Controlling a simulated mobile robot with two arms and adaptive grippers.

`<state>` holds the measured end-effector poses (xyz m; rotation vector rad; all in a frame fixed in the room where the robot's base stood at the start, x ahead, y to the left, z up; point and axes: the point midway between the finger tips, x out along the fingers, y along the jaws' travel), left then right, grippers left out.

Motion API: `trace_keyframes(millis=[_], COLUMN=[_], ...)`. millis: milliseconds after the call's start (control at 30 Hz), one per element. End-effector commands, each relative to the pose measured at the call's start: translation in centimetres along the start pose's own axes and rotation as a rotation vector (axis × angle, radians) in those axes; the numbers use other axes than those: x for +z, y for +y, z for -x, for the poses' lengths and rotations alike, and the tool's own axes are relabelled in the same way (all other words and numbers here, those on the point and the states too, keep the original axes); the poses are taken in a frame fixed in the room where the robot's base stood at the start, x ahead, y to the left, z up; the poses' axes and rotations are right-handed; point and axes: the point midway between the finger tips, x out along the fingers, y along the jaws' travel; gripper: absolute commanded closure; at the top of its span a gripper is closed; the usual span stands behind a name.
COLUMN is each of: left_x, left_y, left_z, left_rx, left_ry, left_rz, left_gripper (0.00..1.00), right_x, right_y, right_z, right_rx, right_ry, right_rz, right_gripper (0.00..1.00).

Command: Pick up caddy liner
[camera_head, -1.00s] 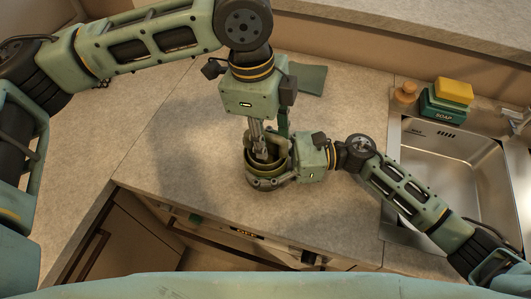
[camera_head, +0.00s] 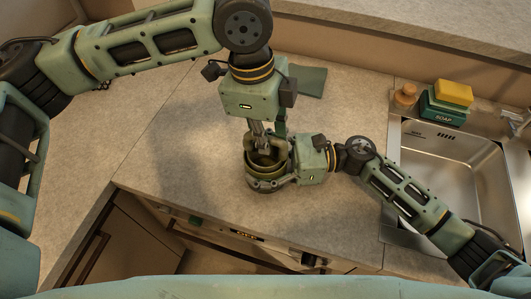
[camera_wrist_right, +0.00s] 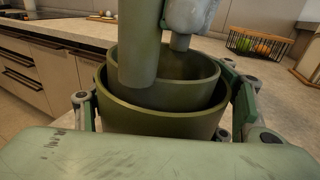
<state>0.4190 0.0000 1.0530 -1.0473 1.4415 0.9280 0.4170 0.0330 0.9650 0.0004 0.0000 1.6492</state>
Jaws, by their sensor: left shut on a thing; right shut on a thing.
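The caddy (camera_wrist_right: 165,120) is a dark green round container on the counter, in the right wrist view. The caddy liner (camera_wrist_right: 185,92) is a smaller green cup inside it, its rim above the caddy's rim. In the head view the liner (camera_head: 266,163) is partly hidden by my left gripper. My left gripper (camera_head: 262,150) points down from above, shut on the liner's wall. My right gripper (camera_head: 268,181) comes from the right, low on the counter, and is shut around the caddy. The liner's bottom is hidden.
A sink (camera_head: 455,165) lies on the right, with a soap box (camera_head: 442,107), a yellow sponge (camera_head: 453,92) and a small brown-topped item (camera_head: 405,95) behind it. A green cloth (camera_head: 309,81) lies behind my left gripper. The counter's left side is clear.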

Motion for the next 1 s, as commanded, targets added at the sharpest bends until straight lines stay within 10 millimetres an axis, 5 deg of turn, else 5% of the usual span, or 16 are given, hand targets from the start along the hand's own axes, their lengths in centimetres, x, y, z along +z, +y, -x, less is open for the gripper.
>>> trace_keyframes(millis=[267,800,1000], left_x=[-0.2,-1.9,-2.1], left_y=[-0.1,-0.1,0.0], left_z=[1.3,14.5,17.2], left_rx=[-0.003,-0.003,0.000], left_ry=[0.001,0.002,0.000], left_rz=[0.000,0.000,0.000], left_gripper=[1.00,1.00,1.00], right_x=[0.0,0.0,0.0], right_y=[0.0,0.0,0.0], right_z=[0.0,0.0,0.0], right_rx=[-0.001,-0.001,-0.001], right_ry=[0.001,0.001,0.001], right_rz=[0.000,0.000,0.000], right_gripper=[0.81,0.81,0.81])
